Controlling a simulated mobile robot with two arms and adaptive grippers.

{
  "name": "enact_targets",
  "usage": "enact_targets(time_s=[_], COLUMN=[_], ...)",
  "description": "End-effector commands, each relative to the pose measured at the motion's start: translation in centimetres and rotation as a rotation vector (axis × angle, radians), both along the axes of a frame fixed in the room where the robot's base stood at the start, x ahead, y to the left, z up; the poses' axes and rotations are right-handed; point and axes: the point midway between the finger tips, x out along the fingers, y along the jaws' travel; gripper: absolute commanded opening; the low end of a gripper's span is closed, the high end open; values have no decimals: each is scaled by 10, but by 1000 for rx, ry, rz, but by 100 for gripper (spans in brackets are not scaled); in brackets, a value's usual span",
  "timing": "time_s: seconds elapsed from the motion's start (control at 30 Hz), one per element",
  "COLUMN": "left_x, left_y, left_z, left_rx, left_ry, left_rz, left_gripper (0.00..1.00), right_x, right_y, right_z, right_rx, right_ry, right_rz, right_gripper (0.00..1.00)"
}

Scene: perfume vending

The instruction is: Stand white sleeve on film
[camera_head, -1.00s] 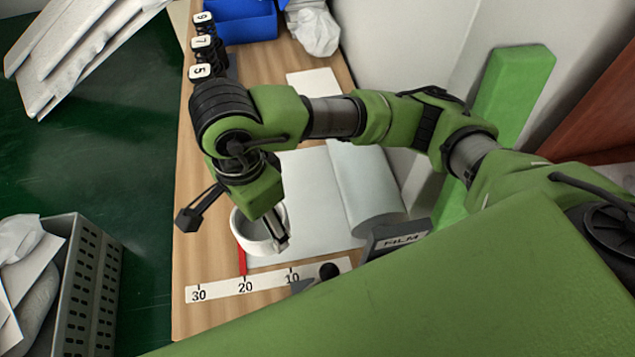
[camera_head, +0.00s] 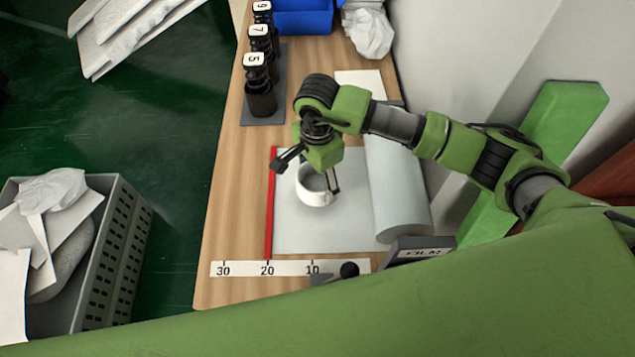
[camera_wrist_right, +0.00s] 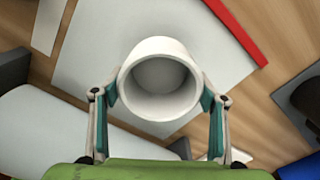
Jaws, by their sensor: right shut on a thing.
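The white sleeve (camera_head: 313,193) is a short hollow cylinder over the film sheet. My right gripper (camera_head: 314,180) is shut on it, with a finger on either side. In the right wrist view the sleeve (camera_wrist_right: 159,84) sits between the two fingers (camera_wrist_right: 159,103), its round opening facing the camera. The film sheet (camera_head: 345,225) lies flat on the wooden table, with a red strip (camera_head: 270,215) along its left edge and the roll (camera_head: 397,190) at its right. I cannot tell whether the sleeve touches the film. My left gripper is not in view.
Black bottles numbered 5, 7 and 9 (camera_head: 261,95) stand at the back left. A ruler strip (camera_head: 240,269) and FILM sign (camera_head: 420,250) lie in front. A blue bin (camera_head: 303,18) is at the back; a grey crate (camera_head: 118,255) stands left of the table.

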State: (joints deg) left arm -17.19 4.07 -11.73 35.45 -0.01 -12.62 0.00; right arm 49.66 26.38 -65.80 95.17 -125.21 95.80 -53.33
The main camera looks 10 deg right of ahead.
Motion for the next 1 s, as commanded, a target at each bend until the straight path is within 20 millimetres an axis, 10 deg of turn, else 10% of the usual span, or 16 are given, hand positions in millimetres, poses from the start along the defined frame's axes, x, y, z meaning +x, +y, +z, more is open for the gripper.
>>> enact_targets(time_s=[0.63, 0.67, 0.7, 1.0], left_x=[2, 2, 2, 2], left_y=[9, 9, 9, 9], left_z=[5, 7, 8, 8], left_rx=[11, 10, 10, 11], left_ry=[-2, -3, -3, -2], left_rz=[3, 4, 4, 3], left_gripper=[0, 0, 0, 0], right_x=[1, 1, 1, 1], right_y=[0, 0, 0, 0], right_z=[-36, -34, -34, -34], right_rx=[-1, 0, 0, 0], right_ry=[-1, -1, 0, 0], right_rz=[-1, -1, -1, -2], right_gripper=[42, 74, 83, 83])
